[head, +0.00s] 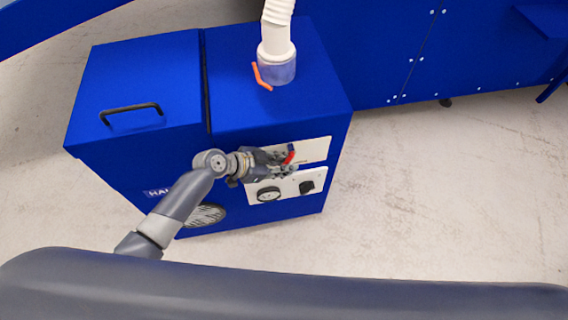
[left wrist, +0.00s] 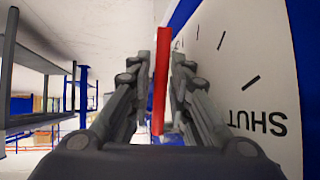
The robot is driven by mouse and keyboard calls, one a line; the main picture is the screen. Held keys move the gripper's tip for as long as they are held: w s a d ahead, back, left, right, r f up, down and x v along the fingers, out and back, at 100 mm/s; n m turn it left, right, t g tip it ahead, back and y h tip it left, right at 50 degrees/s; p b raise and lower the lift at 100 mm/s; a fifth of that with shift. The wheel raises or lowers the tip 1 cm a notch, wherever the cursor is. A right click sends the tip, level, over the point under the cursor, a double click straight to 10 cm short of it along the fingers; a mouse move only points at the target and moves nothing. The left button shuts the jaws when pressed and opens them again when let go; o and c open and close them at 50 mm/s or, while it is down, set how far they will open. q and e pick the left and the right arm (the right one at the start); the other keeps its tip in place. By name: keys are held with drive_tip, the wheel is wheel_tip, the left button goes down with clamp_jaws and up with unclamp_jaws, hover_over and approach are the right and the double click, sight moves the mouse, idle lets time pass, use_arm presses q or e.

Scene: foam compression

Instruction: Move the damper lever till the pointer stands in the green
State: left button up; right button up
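The red damper lever (head: 290,154) is on the upper white plate (head: 314,149) on the front of the blue machine. In the left wrist view the lever (left wrist: 161,80) stands nearly upright between my fingers, beside a white dial face (left wrist: 245,65) with black tick marks and the word SHUT. My left gripper (head: 286,161) is at the lever, its fingers (left wrist: 161,70) drawn in close on both sides of it; they look shut on it. A round gauge (head: 268,194) sits on the lower white plate; its pointer and any green zone are too small to read. My right gripper is not in view.
A black knob (head: 306,187) is beside the gauge. The blue cabinet (head: 150,75) has a black handle on top, and a white hose (head: 277,30) with an orange lever (head: 261,77) at its collar. Open floor (head: 430,200) lies to the right.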

use_arm(q)
drive_tip(key=shift+a+r, duration=0.15)
drive_tip(key=v, duration=1.1)
drive_tip(key=shift+s+a+r, duration=0.15)
drive_tip(key=shift+a, duration=0.1)
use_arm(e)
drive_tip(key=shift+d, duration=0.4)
